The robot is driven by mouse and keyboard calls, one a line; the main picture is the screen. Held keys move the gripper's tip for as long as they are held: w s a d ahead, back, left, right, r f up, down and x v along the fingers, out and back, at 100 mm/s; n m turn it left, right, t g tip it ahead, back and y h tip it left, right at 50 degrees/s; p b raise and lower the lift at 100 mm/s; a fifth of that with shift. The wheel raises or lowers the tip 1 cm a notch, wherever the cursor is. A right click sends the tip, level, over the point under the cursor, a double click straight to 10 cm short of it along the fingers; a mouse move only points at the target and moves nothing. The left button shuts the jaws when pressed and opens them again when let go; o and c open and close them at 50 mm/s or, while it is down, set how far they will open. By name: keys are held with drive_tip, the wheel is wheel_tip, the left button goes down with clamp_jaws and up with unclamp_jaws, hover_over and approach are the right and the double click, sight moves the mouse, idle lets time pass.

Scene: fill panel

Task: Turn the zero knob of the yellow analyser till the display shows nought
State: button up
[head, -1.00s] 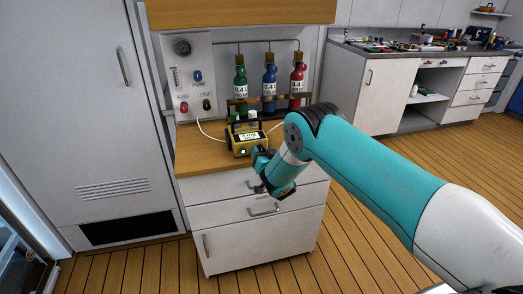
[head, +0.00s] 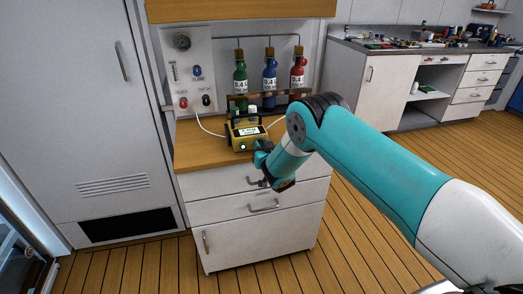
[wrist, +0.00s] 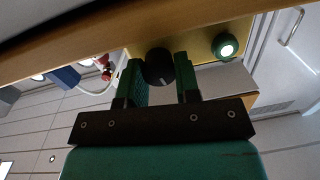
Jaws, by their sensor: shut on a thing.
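The yellow analyser (head: 235,140) stands upright on the wooden counter top, near its front edge. Its display (head: 248,131) faces me, too small to read. In the wrist view the analyser's yellow face (wrist: 204,46) shows a round black knob (wrist: 159,68) and a lit green button (wrist: 225,46). My gripper (wrist: 160,75) has its two green fingers on either side of the black knob, shut on it. In the head view my gripper (head: 262,152) is at the analyser's lower front and hides the knob there.
Green, blue (head: 269,82) and red gas bottles stand behind the analyser. A valve panel (head: 186,75) is on the wall at left, with a white hose running to the analyser. The counter (head: 200,152) is clear left of the analyser.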

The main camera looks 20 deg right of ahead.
drive_tip(key=shift+n+b, duration=0.45)
drive_tip(key=shift+n, duration=0.65)
drive_tip(key=o, duration=0.9)
drive_tip(key=s+b, duration=0.5)
drive_tip(key=b, duration=0.1)
drive_tip(key=s+b, duration=0.6)
drive_tip(key=b, duration=0.1)
drive_tip(key=s+d+b, duration=0.1)
drive_tip(key=s+b, duration=0.5)
drive_tip(key=shift+s+r, duration=0.15)
drive_tip(key=shift+s, duration=0.05)
